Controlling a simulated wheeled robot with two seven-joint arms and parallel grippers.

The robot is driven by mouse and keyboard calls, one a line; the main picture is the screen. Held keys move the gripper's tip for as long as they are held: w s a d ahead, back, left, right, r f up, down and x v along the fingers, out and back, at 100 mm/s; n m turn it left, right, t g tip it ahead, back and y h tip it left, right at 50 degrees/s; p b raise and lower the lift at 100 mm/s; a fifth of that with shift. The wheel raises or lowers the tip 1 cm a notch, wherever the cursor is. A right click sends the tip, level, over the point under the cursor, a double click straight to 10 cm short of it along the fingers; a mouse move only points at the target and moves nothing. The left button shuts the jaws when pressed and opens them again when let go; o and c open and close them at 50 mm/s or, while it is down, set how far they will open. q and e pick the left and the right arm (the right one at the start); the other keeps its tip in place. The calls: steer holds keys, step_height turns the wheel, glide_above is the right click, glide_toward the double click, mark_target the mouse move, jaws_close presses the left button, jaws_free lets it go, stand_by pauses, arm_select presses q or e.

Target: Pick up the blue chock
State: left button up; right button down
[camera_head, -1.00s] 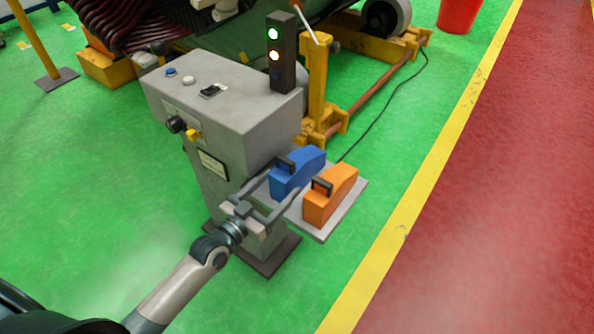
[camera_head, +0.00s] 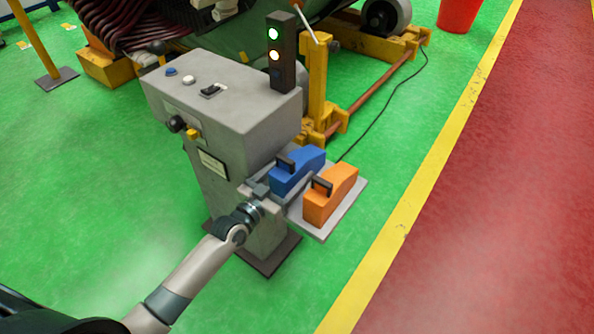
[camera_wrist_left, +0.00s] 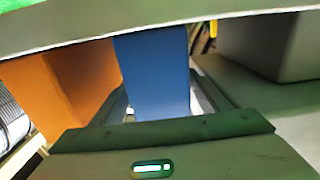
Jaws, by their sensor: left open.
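The blue chock (camera_head: 300,168) with a dark handle sits on a grey shelf (camera_head: 315,232) on the side of a grey control cabinet. My left gripper (camera_head: 278,186) is open at the near end of the blue chock, at about its height, with its fingers partly hidden. In the left wrist view the blue chock (camera_wrist_left: 155,72) stands upright close ahead, near the middle. I cannot tell whether the fingers touch it. My right gripper is not in view.
An orange chock (camera_head: 331,196) sits beside the blue one on the shelf and shows at left in the wrist view (camera_wrist_left: 80,82). The cabinet (camera_head: 225,105) rises close on the left. A signal light (camera_head: 281,52) stands on it.

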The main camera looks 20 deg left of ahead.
arm_select(q)
steer(key=shift+x, duration=1.7)
steer(key=shift+a+f, duration=0.1)
steer(key=c, duration=1.2)
